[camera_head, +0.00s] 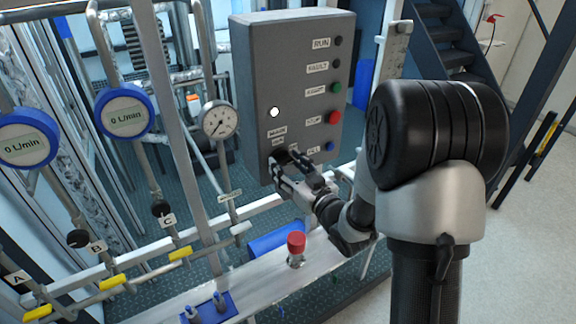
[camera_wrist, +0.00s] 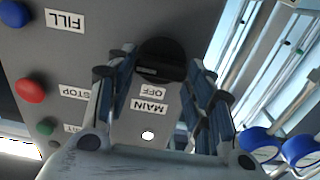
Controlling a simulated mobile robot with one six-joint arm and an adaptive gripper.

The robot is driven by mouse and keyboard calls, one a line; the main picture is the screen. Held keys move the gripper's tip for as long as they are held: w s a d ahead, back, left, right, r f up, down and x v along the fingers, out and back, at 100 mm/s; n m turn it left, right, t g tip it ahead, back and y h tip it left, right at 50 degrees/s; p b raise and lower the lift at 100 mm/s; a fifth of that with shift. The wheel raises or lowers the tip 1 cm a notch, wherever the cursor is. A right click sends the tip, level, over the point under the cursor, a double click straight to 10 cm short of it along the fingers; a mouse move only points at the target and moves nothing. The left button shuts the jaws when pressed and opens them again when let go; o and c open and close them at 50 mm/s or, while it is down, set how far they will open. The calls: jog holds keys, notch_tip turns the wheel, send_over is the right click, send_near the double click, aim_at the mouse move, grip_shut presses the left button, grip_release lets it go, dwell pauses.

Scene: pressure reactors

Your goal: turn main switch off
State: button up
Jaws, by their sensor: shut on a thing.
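The main switch is a round black knob (camera_wrist: 160,58) on the grey control box (camera_head: 290,60). In the wrist view it sits beside the upside-down OFF and MAIN labels (camera_wrist: 150,98), with a dark ridge across it. My gripper (camera_head: 284,164) reaches the lower left of the box face in the head view and largely hides the knob there. In the wrist view my gripper's fingers (camera_wrist: 163,70) stand on either side of the knob, shut on it. A white round lamp (camera_head: 274,112) is lit above the MAIN label; it also shows in the wrist view (camera_wrist: 148,135).
A green button (camera_head: 336,88), red STOP button (camera_head: 333,118) and blue FILL button (camera_head: 330,146) line the box's right side. A pressure gauge (camera_head: 219,120) and pipes stand to the left. A red-capped valve (camera_head: 296,243) stands on the rail below.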

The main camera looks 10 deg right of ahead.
jog(key=shift+c, duration=1.2)
jog(key=shift+f+n+b, duration=0.1)
jog(key=shift+n+b, duration=0.2)
jog(key=shift+b, duration=0.35)
jog(key=n+b, duration=0.2)
jog(key=b, duration=0.1)
jog(key=shift+f, duration=0.1)
jog(key=n+b, duration=0.6)
jog(key=b, duration=0.3)
jog(key=shift+a, duration=0.2)
jog(key=n+b, duration=0.2)
jog(key=n, duration=0.1)
jog(key=shift+n, duration=0.4)
jog(key=n, duration=0.5)
jog(key=shift+n, duration=0.4)
jog(key=o, duration=1.1)
jog(key=shift+c, duration=0.2)
